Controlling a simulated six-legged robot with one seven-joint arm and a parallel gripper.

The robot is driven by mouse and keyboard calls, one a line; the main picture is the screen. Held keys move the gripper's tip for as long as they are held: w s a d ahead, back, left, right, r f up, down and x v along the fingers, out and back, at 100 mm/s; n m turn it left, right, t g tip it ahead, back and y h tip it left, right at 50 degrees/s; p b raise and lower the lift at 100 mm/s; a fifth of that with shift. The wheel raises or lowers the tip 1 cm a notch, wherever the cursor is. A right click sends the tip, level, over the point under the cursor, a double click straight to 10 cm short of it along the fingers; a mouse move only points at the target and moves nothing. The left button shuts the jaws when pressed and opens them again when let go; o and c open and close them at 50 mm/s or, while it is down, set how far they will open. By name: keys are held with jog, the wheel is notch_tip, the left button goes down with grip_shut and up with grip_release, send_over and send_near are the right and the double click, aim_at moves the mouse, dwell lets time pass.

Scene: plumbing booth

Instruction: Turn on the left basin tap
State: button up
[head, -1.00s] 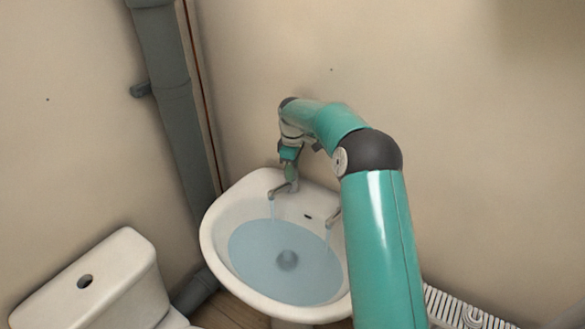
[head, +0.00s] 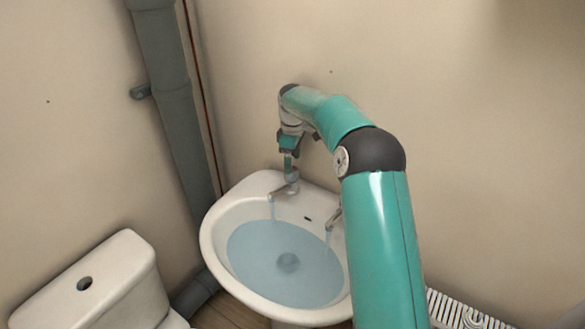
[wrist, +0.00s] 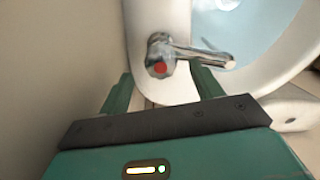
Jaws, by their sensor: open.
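The left basin tap (head: 286,188) is a chrome tap at the back left of the basin (head: 213,235), and a stream of water falls from its spout. In the wrist view the tap (wrist: 166,56) has a red dot on its head, and its spout points right. My gripper (head: 288,168) is just above this tap in the head view. In the wrist view my gripper (wrist: 162,85) is open, its two green fingers apart and the tap showing beyond the gap between them. Nothing is held. The basin is full of bluish water.
The right tap (head: 333,218) also runs, partly hidden by my arm. A toilet cistern (head: 85,285) stands at the lower left. A grey pipe (head: 172,110) runs down the corner. A white radiator (head: 465,312) is at the lower right. Walls close in behind the basin.

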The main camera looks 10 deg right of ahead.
notch_tip(320, 180, up, 9)
dwell(0.3)
jog(key=shift+r, duration=0.1)
